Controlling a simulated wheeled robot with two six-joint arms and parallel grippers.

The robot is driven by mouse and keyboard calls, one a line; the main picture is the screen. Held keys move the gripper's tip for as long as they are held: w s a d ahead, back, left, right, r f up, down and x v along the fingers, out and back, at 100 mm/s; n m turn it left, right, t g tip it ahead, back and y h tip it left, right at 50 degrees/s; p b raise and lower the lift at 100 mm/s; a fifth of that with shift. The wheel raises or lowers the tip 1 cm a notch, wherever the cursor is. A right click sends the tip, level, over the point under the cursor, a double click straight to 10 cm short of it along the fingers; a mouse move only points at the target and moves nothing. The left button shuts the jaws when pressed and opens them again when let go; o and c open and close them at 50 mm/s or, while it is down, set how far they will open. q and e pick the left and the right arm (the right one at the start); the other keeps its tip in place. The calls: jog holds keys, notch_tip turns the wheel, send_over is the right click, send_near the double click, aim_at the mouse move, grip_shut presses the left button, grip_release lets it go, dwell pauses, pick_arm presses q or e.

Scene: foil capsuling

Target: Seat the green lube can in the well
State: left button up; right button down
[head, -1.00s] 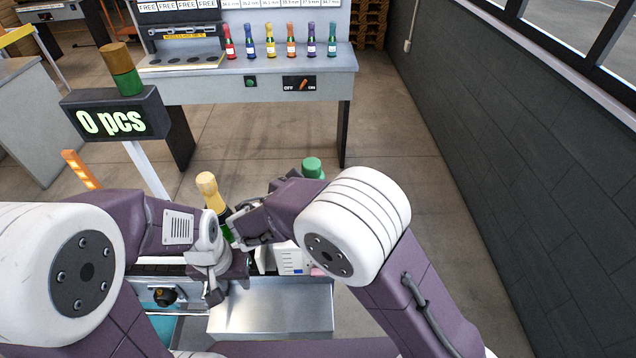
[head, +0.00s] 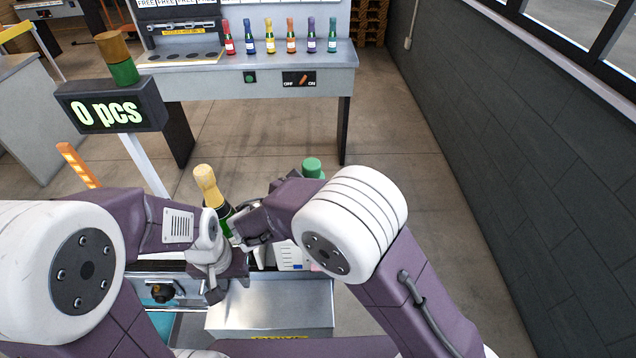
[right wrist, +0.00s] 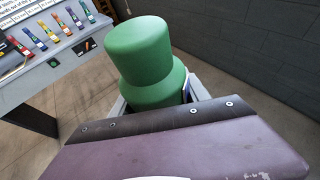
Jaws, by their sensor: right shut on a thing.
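The green lube can (right wrist: 146,62) has a rounded cap and a narrower neck above a wider shoulder. It fills the middle of the right wrist view, between grey finger parts of my right gripper (right wrist: 158,104), which is shut on it. In the head view only the can's green top (head: 313,167) shows behind my right arm, which hides its lower part and the right fingertips. My left gripper (head: 228,286) points down beside the steel tray; its jaw gap is not clear. I cannot make out the well.
A dark bottle with a gold top (head: 207,185) stands slightly tilted between my arms. A counter (head: 108,112) reads "0 pcs". Behind is a bench (head: 300,82) with small coloured bottles.

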jog(key=shift+f+b, duration=0.6)
jog(key=shift+f, duration=0.25)
jog(key=shift+c, duration=2.3)
grip_release()
jog(key=shift+r, duration=0.1)
